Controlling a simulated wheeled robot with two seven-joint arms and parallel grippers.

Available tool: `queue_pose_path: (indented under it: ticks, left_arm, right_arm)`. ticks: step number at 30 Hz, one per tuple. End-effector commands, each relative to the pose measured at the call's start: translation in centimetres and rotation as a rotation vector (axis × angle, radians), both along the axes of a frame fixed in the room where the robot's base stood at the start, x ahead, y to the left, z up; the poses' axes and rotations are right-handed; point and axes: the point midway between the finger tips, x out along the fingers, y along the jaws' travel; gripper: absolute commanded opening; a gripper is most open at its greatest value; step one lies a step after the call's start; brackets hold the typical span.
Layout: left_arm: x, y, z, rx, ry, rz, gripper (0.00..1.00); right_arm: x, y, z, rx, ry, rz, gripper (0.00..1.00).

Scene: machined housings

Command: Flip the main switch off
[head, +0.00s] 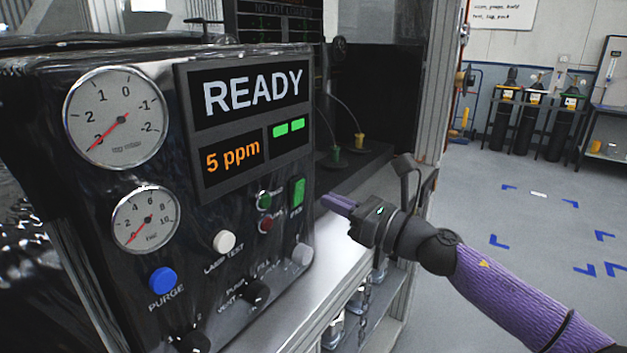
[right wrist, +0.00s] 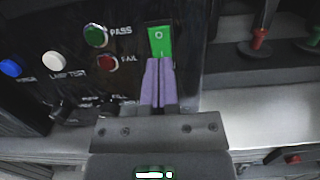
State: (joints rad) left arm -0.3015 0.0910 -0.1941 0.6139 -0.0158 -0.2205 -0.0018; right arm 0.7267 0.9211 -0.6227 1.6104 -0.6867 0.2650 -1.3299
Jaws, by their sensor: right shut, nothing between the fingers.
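The main switch appears to be a green rocker (head: 298,192) at the right edge of the black panel, below the display. In the right wrist view the rocker (right wrist: 160,38) shows an "O" mark on its upper half. My right gripper (head: 328,200) is shut and empty, with its purple fingers pointing at the panel from the right. In the right wrist view its fingertips (right wrist: 158,62) overlap the rocker's lower end and hide it. I cannot tell whether they touch it. My left gripper is not in view.
Beside the rocker are a green PASS lamp (right wrist: 96,35) and a red FAIL lamp (right wrist: 107,62). A white lamp-test button (head: 224,241), a blue purge button (head: 163,279) and black knobs (head: 256,292) sit lower left. The display (head: 252,92) reads READY. Floor to the right is open.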

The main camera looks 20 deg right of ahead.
Motion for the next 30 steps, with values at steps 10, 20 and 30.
queue_pose_path:
  ticks: [10,20,30]
  left_arm:
    - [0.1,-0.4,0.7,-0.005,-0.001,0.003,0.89]
    - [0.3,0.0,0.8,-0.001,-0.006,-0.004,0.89]
    - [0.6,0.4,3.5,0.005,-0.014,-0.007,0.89]
  right_arm:
    - [3.4,2.7,0.5,0.0,0.0,0.001,0.0]
    - [3.5,2.8,0.5,-0.001,0.001,0.0,0.0]
    - [3.9,3.1,0.7,-0.044,0.058,0.0,0.0]
